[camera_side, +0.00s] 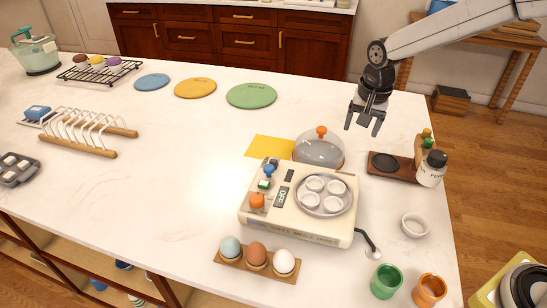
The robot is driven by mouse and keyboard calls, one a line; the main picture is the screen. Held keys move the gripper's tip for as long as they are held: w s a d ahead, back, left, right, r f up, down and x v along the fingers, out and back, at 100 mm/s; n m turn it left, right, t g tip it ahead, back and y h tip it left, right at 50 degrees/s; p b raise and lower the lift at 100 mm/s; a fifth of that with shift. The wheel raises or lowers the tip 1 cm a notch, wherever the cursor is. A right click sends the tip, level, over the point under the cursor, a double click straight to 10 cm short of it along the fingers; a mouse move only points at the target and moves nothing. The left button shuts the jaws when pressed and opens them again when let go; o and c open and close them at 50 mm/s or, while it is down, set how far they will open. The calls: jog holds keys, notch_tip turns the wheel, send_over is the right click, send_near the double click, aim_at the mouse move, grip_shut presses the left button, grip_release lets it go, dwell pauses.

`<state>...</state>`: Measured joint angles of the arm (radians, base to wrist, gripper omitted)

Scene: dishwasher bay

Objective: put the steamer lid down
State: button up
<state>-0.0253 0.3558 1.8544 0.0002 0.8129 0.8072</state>
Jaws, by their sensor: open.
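The steamer lid (320,151) is a clear dome with an orange knob. It rests behind the cream egg steamer (265,219), partly over a yellow mat (263,147). The steamer is uncovered, and its round tray with several white cups shows. My gripper (363,126) is open and empty. It hangs in the air to the upper right of the lid, apart from it, with its fingers pointing down.
A wooden stand (391,166) with a white bottle (432,168) is right of the lid. An egg holder (259,267) with three eggs stands in front. Green (386,281) and orange (429,290) cups are front right. The counter's middle left is clear.

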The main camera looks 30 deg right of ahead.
jog(key=s+f+n, duration=0.2)
jog(key=s+n, duration=0.2)
jog(key=s, duration=0.4)
jog(key=s+d+f+n+t, duration=0.1)
jog(key=s+f+n, duration=0.2)
jog(key=s, duration=0.6)
jog(key=shift+f+n, duration=0.3)
jog(key=shift+n, duration=0.7)
